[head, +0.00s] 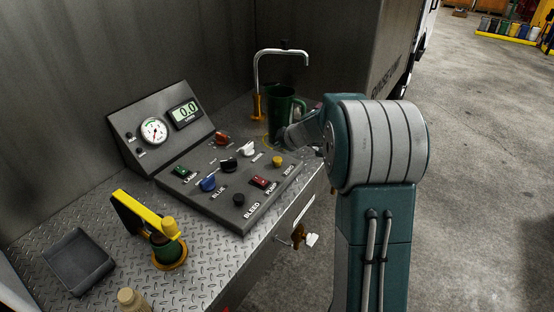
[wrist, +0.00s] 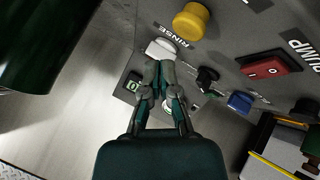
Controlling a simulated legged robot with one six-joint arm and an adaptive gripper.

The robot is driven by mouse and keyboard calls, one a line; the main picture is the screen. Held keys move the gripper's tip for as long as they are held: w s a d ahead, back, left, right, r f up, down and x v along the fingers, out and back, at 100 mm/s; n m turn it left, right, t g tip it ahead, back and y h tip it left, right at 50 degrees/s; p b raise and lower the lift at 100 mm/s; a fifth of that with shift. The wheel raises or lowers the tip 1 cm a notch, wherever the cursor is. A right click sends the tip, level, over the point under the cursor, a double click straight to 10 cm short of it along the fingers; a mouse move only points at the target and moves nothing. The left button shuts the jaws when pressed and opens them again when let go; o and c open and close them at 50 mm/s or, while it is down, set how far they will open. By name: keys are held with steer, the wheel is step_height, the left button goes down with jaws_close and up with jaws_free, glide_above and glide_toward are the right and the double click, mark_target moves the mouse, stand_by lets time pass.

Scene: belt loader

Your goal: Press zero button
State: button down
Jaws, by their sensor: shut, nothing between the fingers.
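The yellow round button (head: 278,161) sits on the right side of the sloped control panel (head: 240,222), next to a label reading ZERO. It also shows in the wrist view (wrist: 191,22) at the top. My gripper (wrist: 160,66) is shut and empty, with its fingertips together. In the wrist view the tips appear just below the white knob (wrist: 162,47) labelled RINSE, apart from the yellow button. In the head view my gripper is at the panel's far right side, partly hidden by my arm. The height of the tips above the panel is unclear.
A red PUMP switch (head: 258,182), black BLEED button (head: 239,199) and blue knob (head: 207,184) share the panel. A green mug (head: 287,104) and bent pipe (head: 257,75) stand behind. A gauge box (head: 191,145) is at the left. Clear floor lies right.

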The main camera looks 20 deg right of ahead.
mark_target(278, 160)
steer(key=shift+r, duration=1.65)
steer(key=shift+s+a+r, duration=0.2)
steer(key=shift+a, duration=0.05)
steer(key=s+a+r+m+g, duration=0.1)
steer(key=s+a+r+m, duration=0.1)
steer(key=s+a+r, duration=0.35)
steer(key=s+a+r+m+g, duration=0.1)
steer(key=s+a+r+m, duration=0.15)
steer(key=s+a, duration=0.65)
steer(key=s+f+m+g+h, duration=0.1)
steer(key=s+m, duration=0.6)
steer(key=s, duration=1.5)
steer(key=shift+f+h, duration=0.7)
steer(key=shift+f, duration=0.05)
